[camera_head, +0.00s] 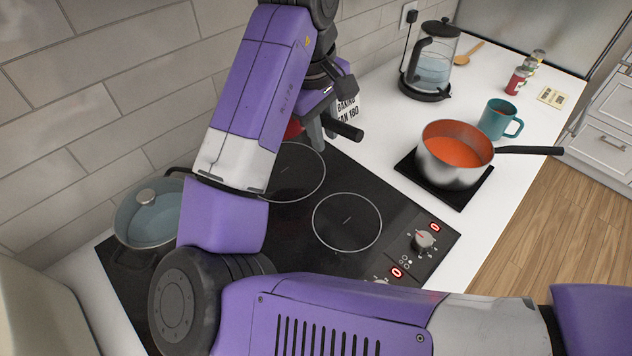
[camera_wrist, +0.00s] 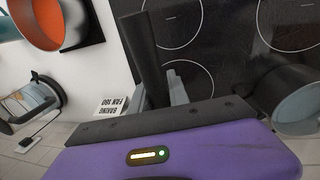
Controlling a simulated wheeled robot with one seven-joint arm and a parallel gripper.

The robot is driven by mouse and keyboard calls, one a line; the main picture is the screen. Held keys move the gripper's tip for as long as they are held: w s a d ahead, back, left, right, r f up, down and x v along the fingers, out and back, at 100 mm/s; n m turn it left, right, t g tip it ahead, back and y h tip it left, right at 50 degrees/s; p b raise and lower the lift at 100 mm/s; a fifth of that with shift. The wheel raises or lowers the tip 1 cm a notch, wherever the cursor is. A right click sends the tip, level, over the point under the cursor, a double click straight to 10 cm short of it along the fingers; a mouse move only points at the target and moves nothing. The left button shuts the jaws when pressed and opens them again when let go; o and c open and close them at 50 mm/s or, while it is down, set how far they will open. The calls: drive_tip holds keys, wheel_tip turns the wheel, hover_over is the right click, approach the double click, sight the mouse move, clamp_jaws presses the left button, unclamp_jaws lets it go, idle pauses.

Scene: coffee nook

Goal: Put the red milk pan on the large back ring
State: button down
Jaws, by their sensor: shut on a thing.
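My gripper (camera_head: 324,132) is shut on a black handle (camera_head: 346,131), above the back right part of the hob by the wall. A small red patch (camera_head: 293,129), seemingly the red milk pan, shows behind my arm; the rest of it is hidden. In the wrist view the black handle (camera_wrist: 146,50) stands between the fingers, and the pan's red body does not show. The back ring (camera_head: 300,172) on the right looks larger than the front ring (camera_head: 347,222) and is partly covered by my arm. It also shows in the wrist view (camera_wrist: 211,80).
A blue lidded pot (camera_head: 148,222) sits at the hob's back left. A steel pan of orange-red soup (camera_head: 450,168) stands on a black mat at right, beside a teal mug (camera_head: 497,118). A baking card (camera_head: 348,108) and kettle (camera_head: 432,65) are along the wall.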

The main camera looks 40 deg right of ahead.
wheel_tip(320, 180, down, 15)
drive_tip(key=shift+r+b, duration=0.1)
drive_tip(key=shift+b, duration=1.1)
drive_tip(key=c, duration=1.3)
unclamp_jaws()
drive_tip(key=shift+o, duration=0.2)
wheel_tip(320, 180, up, 12)
drive_tip(key=a+p, duration=0.2)
drive_tip(key=shift+a, duration=0.15)
drive_tip(key=shift+s, duration=0.1)
